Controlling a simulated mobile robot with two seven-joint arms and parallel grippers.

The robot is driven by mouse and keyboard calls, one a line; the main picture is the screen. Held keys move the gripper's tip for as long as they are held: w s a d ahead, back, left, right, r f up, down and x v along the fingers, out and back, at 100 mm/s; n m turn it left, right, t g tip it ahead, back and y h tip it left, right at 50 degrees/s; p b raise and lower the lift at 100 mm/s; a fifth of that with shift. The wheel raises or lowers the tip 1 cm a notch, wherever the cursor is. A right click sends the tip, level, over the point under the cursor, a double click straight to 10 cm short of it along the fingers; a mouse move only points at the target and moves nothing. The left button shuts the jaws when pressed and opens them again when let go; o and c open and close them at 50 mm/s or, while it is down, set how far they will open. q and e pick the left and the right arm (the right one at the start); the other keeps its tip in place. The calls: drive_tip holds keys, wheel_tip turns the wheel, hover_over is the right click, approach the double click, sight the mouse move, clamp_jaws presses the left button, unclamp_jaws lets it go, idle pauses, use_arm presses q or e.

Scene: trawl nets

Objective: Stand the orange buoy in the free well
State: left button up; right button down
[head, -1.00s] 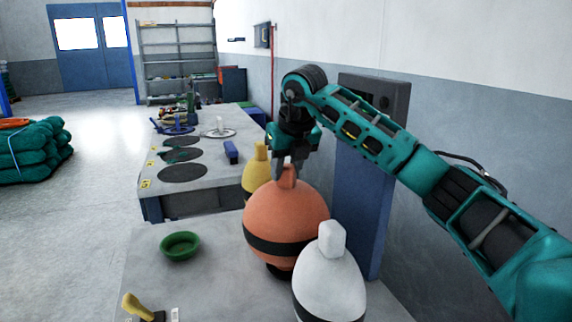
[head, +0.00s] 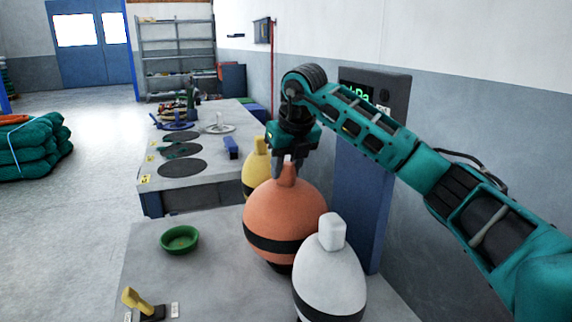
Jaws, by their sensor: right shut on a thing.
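The orange buoy (head: 287,212) is a big round float with a black band and a small neck on top. It is upright at the right of the near grey table, with a dark piece showing under it. My right gripper (head: 285,167) is above it, shut on its top neck. I cannot tell whether the buoy touches the table. Dark round patches (head: 182,168) lie in a row on the far bench; I cannot tell whether they are wells, and I see no clearly empty well. My left gripper is not in view.
A white buoy (head: 330,275) stands close in front of the orange one, and a yellow buoy (head: 256,170) behind it. A grey display box (head: 385,95) is behind my arm.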

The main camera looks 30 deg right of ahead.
drive_tip(key=c, duration=0.7)
unclamp_jaws()
drive_tip(key=shift+c, duration=0.2)
drive_tip(key=shift+o, duration=0.4)
drive_tip(key=shift+f, duration=0.1)
drive_tip(key=shift+f, duration=0.1)
drive_tip(key=shift+s+r, duration=0.1)
drive_tip(key=shift+r, duration=0.2)
drive_tip(key=d+v, duration=0.1)
drive_tip(key=v, duration=1.1)
drive_tip(key=shift+a+r+p, duration=0.3)
drive_tip(key=shift+a+p, duration=0.1)
drive_tip(key=shift+a, duration=0.1)
